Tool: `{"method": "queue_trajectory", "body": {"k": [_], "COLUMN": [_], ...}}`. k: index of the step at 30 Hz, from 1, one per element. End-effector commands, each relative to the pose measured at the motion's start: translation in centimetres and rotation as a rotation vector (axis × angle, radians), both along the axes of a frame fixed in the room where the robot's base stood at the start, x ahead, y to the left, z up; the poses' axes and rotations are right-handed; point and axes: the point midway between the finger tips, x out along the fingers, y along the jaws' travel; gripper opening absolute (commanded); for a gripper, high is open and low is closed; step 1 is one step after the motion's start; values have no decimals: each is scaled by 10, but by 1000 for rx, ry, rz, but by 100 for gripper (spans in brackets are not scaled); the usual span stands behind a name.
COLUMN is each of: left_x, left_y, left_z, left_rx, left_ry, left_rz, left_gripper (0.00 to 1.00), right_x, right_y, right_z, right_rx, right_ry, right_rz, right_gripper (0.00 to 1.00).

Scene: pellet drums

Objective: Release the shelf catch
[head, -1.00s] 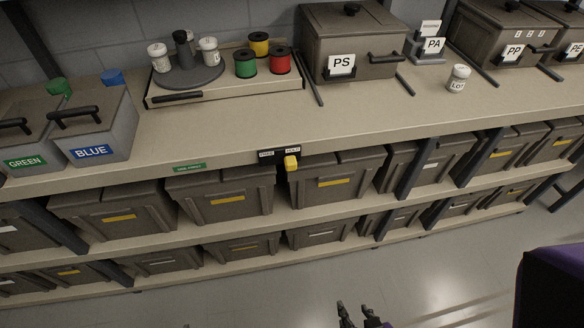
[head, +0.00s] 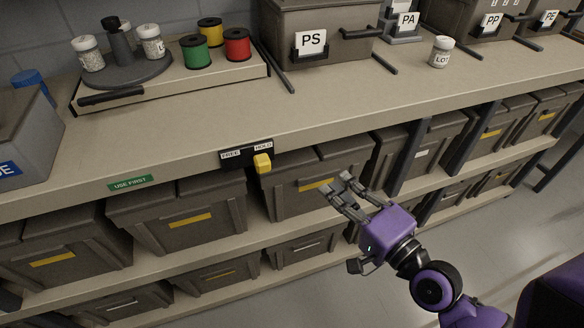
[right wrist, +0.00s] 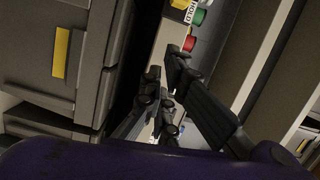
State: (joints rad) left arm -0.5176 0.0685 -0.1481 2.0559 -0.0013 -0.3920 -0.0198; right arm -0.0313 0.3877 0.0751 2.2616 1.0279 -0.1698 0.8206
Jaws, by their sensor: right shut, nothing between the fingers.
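The shelf catch is a black plate (head: 234,155) on the front edge of the worktop, labelled FREE at left and HOLD at right. Its yellow knob (head: 263,163) sits under the HOLD end. In the right wrist view the HOLD label (right wrist: 190,13) shows at the top, with part of the yellow knob (right wrist: 180,3) beside it. My right gripper (head: 337,187) is shut and empty, to the right of and below the knob, in front of a shelf bin. It is apart from the catch. My left gripper is not in view.
Grey bins with yellow labels (head: 190,220) fill the shelves below the worktop (head: 180,130). A dark upright (head: 407,158) stands right of my gripper. A tray (head: 180,85) with spools and jars, the PS drum (head: 340,58) and a jar (head: 441,51) stand above.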

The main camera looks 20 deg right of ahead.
Motion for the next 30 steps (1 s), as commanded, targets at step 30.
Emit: {"method": "queue_trajectory", "body": {"k": [30], "left_x": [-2], "left_y": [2], "left_z": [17], "left_rx": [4], "left_ry": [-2], "left_rz": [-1], "left_gripper": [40], "right_x": [80], "right_y": [23], "right_z": [6], "right_rx": [107], "right_ry": [17], "right_rz": [-4], "right_gripper": [0]}}
